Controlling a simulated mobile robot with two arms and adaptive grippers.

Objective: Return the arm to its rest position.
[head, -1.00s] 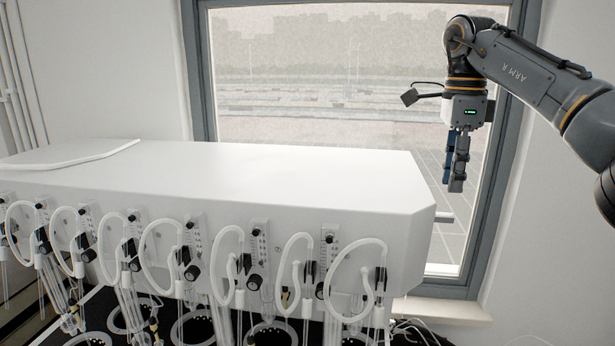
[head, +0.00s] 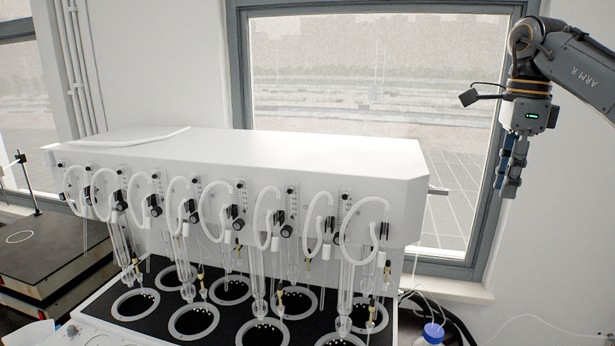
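My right gripper (head: 511,172) hangs at the upper right, fingers pointing down, in front of the window's right frame. It is in the air, to the right of the distiller and apart from it. Nothing shows held between its fingers, but they are seen nearly edge-on, so I cannot tell how far apart they are. The white multi distiller (head: 270,155) stands in the middle, with white hoses, black knobs and glass tubes along its front. My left gripper is not in view.
Below the distiller is a black deck with several ring-shaped openings (head: 194,320). A dark flat-topped device (head: 50,250) stands at the left. A blue-capped bottle (head: 433,333) is at the bottom right, near loose cables. The wall side at the right is free.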

